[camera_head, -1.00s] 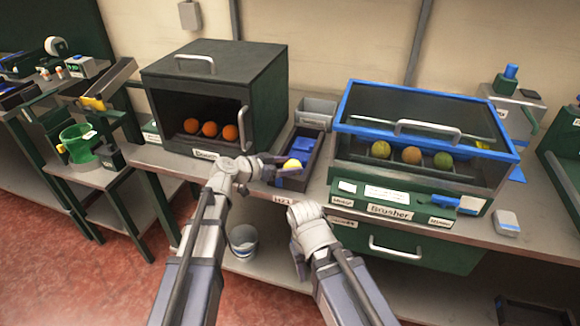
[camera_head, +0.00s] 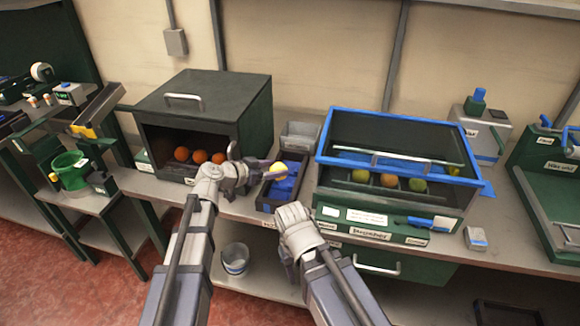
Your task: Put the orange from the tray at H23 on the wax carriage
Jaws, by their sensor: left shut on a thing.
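My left gripper (camera_head: 268,171) is shut on a yellowish orange (camera_head: 279,168), whose top shows between and beyond the fingers. It is over the far part of a dark narrow tray (camera_head: 264,203) with blue lining, between the black box and the brusher; whether the orange touches the tray I cannot tell. My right gripper (camera_head: 289,266) hangs low in front of the bench edge; its fingers are mostly hidden by its wrist. A green machine (camera_head: 530,165) at the far right bears a label that seems to say wax, with a pale rail (camera_head: 541,215); I cannot clearly make out the carriage.
The black box (camera_head: 205,112) holds three oranges. The blue-framed brusher (camera_head: 392,185) holds three fruits and stands between the tray and the right-hand machine. A grey bin (camera_head: 300,135) is behind the tray; a bucket (camera_head: 235,258) stands on the lower shelf.

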